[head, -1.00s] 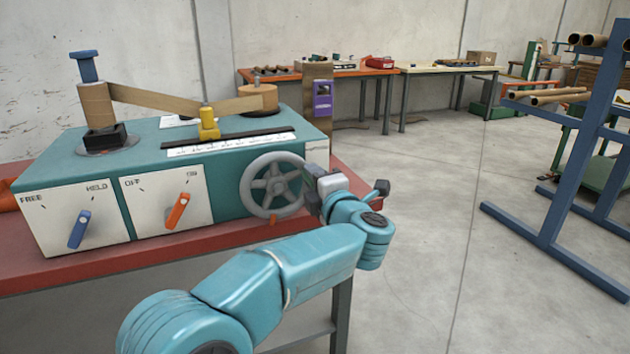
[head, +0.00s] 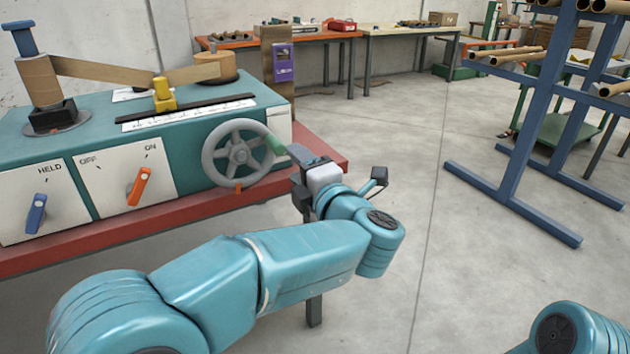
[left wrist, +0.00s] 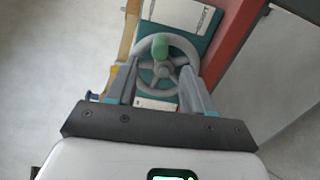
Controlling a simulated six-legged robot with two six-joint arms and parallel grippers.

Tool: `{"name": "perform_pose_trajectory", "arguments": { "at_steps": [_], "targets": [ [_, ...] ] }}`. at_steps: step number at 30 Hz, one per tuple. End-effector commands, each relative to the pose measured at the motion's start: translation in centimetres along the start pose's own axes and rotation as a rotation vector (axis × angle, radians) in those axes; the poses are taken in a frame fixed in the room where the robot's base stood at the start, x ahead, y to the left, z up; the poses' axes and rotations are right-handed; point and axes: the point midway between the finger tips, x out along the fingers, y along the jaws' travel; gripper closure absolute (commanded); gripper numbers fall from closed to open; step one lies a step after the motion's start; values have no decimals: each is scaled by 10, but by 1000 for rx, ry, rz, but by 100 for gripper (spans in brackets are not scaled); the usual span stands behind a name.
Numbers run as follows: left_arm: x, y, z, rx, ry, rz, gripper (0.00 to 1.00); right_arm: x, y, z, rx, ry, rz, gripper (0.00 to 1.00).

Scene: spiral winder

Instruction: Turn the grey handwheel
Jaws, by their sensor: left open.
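The grey handwheel (head: 238,153) is on the right part of the front of the teal winder. It has a round rim, spokes and a green handle (head: 275,145) at its right side. An orange marker (head: 238,187) shows at the rim's bottom. My left gripper (head: 299,168) is open and empty, just right of the wheel. In the left wrist view the handwheel (left wrist: 167,78) and its green handle (left wrist: 160,46) appear between and beyond the open fingers (left wrist: 160,70). I cannot tell whether the fingers touch the wheel. My right gripper is out of view.
The teal winder (head: 190,115) stands on a red bench (head: 90,238). It has a blue switch (head: 36,214), an orange switch (head: 138,186) and a yellow block (head: 164,94). A blue rack (head: 530,130) with cardboard tubes stands right. The floor between is clear.

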Motion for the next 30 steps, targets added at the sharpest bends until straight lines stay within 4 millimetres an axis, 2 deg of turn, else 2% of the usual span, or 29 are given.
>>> {"name": "perform_pose_trajectory", "arguments": {
  "at_steps": [1,3,9,13,21,23,26,29,30],
  "targets": [
    [-14,2,1,1,-4,0,48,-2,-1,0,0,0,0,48],
    [-29,1,1,1,-4,0,48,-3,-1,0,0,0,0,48],
    [-58,1,0,0,-1,0,48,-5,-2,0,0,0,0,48],
    [-64,0,0,0,0,-1,48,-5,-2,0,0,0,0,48],
    [-64,0,0,0,1,-1,48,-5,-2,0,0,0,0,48],
    [-60,-2,-3,2,10,-3,48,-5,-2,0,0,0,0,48],
    [-35,-15,-19,22,66,-18,48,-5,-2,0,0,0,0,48],
    [8,-54,-54,90,169,-58,48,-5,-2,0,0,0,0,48],
    [26,-76,-72,140,208,-77,48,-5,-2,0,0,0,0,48]
  ]
}}
